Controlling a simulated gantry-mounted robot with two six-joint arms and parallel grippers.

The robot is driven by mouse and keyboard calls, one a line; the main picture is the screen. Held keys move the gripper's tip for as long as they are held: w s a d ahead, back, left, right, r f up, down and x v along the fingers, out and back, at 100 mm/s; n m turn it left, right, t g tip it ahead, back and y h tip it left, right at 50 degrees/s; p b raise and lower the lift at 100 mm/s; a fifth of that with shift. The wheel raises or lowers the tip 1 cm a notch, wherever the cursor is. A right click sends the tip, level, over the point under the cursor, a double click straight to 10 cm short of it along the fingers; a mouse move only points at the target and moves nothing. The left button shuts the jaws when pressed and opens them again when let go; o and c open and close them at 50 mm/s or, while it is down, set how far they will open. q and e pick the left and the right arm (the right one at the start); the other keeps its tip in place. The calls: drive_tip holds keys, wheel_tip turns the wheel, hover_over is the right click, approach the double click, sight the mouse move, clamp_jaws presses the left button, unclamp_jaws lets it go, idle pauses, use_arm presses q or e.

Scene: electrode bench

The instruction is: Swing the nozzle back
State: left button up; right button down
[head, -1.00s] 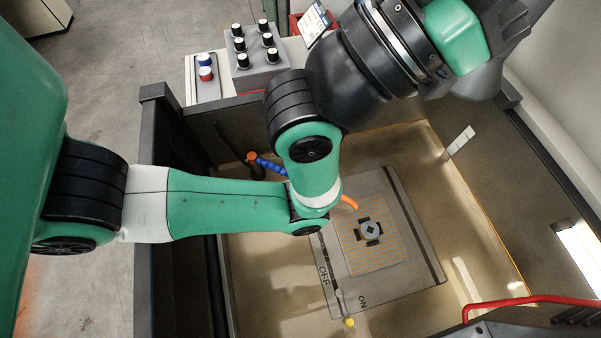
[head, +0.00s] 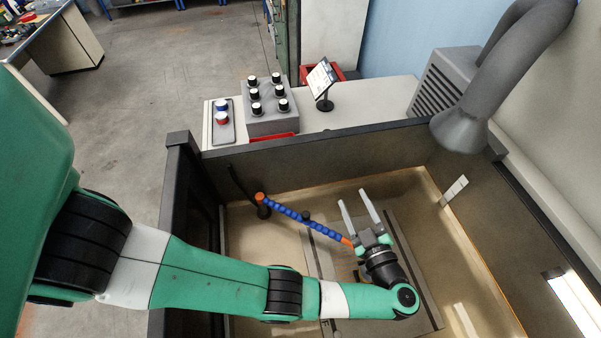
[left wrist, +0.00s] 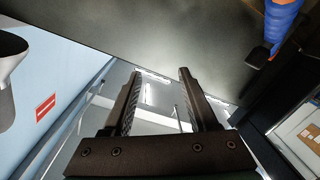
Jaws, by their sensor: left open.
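The nozzle is a blue segmented hose (head: 297,216) in the tank. It runs from an orange-topped base at the back left toward the right and front, to an orange tip (head: 346,242) near the grey plate's left side. My left gripper (head: 352,196) is open, with its two pale fingers parallel and pointing toward the back wall. Its body is close beside the orange tip; I cannot tell whether they touch. In the left wrist view my open fingers (left wrist: 160,73) have nothing between them, and a blue and orange part of the nozzle (left wrist: 283,20) shows at top right.
The tank's dark rim (head: 310,147) surrounds the workspace. Behind it are a knob box (head: 267,108), a button panel (head: 222,121) and a small display (head: 321,78). A grey duct (head: 470,115) hangs at the back right. My left forearm covers much of the plate.

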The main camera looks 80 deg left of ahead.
sight(305, 212)
use_arm(q)
drive_tip(key=s+d+f+m, duration=0.1)
drive_tip(key=s+f, duration=0.1)
drive_tip(key=s, duration=0.1)
drive_tip(key=s+d+f+m+g+p, duration=0.1)
drive_tip(key=s+f, duration=0.1)
drive_tip(key=s, duration=0.2)
drive_tip(key=s+d+f+m+g+p, duration=0.1)
drive_tip(key=s+f+m, duration=0.1)
drive_tip(key=s, duration=0.1)
drive_tip(key=shift+s+d+f, duration=0.2)
drive_tip(key=shift+f, duration=0.2)
drive_tip(key=shift+m+t+y, duration=0.4)
drive_tip(key=shift+m+t, duration=0.3)
drive_tip(key=shift+m, duration=0.1)
drive_tip(key=a+p, duration=0.1)
drive_tip(key=a, duration=0.2)
drive_tip(key=a+p, duration=0.1)
drive_tip(key=a, duration=0.2)
drive_tip(key=s+a+p, duration=0.1)
drive_tip(key=a+p, duration=0.1)
drive_tip(key=a, duration=0.2)
drive_tip(key=shift+f, duration=0.1)
clamp_jaws()
